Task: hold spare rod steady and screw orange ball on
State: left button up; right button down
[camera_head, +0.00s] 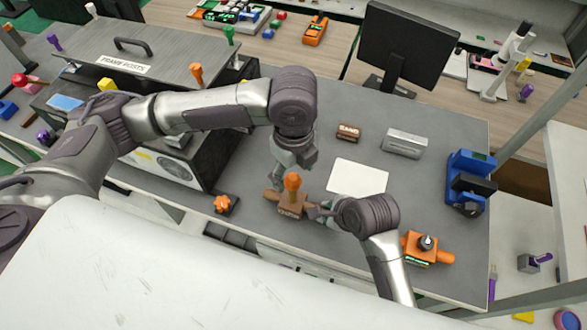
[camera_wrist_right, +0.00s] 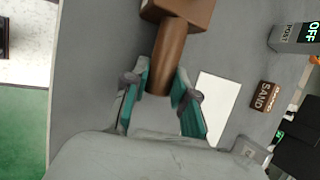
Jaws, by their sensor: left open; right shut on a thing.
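A brown block (camera_head: 292,209) with a small label stands near the front edge of the grey table. A short rod rises from it, topped by a rounded orange piece (camera_head: 292,182), which looks like the orange ball. My left gripper (camera_head: 278,183) is open just behind and to the left of the orange piece; contact cannot be told. In the right wrist view, a brown cylindrical bar (camera_wrist_right: 172,55) sticks out of the block's side. My right gripper (camera_wrist_right: 163,80) has its teal fingers on either side of this bar, shut on it. It also shows in the head view (camera_head: 318,211).
An orange star-shaped knob (camera_head: 222,203) sits on a dark base to the left. A white plate (camera_head: 358,177), a brown SAND block (camera_head: 348,132), a grey box (camera_head: 405,143), a blue device (camera_head: 470,180) and an orange fixture (camera_head: 421,250) surround the work. A dark cabinet (camera_head: 185,163) stands left.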

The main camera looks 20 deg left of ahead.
aim_at(291, 177)
pick_arm(q)
jog(key=shift+f, duration=0.1)
jog(key=shift+f, duration=1.4)
grip_shut()
jog(key=m, duration=1.1)
jog(key=shift+a, duration=0.15)
jog(key=m, duration=0.5)
jog(key=shift+a+m, duration=0.1)
jog(key=shift+m, duration=0.3)
jog(key=m, duration=0.6)
